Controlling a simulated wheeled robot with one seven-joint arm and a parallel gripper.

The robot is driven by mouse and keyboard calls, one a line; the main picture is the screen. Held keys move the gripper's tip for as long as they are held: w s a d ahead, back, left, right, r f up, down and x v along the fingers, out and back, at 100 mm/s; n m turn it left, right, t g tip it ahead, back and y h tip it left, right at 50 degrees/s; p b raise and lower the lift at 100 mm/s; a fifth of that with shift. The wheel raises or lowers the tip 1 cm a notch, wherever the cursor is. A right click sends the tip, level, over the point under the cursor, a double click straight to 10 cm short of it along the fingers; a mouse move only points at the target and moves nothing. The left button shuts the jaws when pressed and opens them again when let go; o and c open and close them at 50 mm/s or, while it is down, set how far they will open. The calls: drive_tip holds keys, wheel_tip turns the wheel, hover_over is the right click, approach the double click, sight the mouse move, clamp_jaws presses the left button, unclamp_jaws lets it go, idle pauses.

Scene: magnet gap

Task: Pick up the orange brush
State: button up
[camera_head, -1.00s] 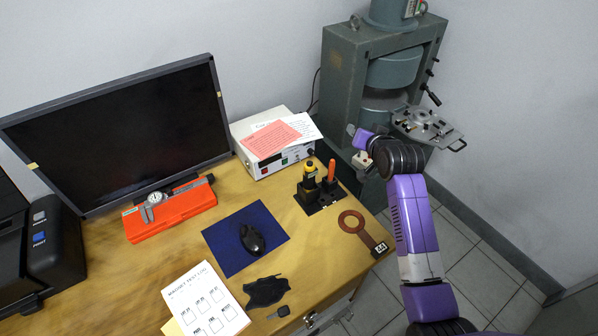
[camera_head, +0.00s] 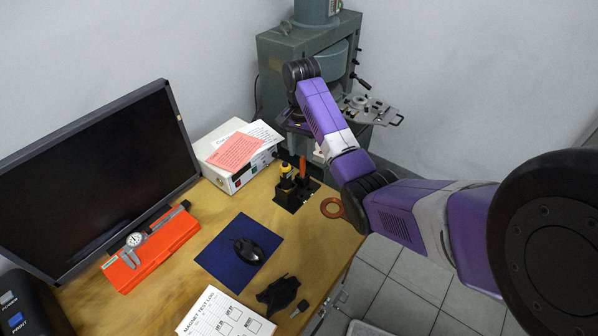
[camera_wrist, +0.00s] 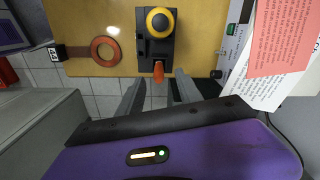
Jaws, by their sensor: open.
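The orange brush (camera_head: 303,167) stands with its orange handle up in a black holder (camera_head: 288,204) at the back right of the table. In the wrist view the handle (camera_wrist: 158,71) shows at the edge of the holder (camera_wrist: 150,48), end toward the camera. My gripper (camera_wrist: 158,88) is open and empty, its two grey fingers to the left and right of the handle in the picture. A gap in depth between fingertips and handle cannot be judged exactly. In the head view the fingers are mostly hidden by my arm.
A yellow-topped tool (camera_head: 286,171) stands beside the brush in the holder. A white box (camera_head: 226,178) with papers (camera_head: 237,151) is close to the left. A copper ring (camera_head: 332,208) lies to the right. A grey machine (camera_head: 275,85) stands behind.

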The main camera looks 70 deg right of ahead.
sight(302, 165)
drive_tip(key=shift+s+d+f+p, duration=0.1)
drive_tip(key=shift+f+p, duration=0.1)
drive_tip(key=shift+f, duration=1.4)
drive_tip(key=shift+s+d+f+p, duration=0.1)
drive_tip(key=shift+f+p, duration=0.1)
drive_tip(key=shift+f, duration=1.35)
clamp_jaws()
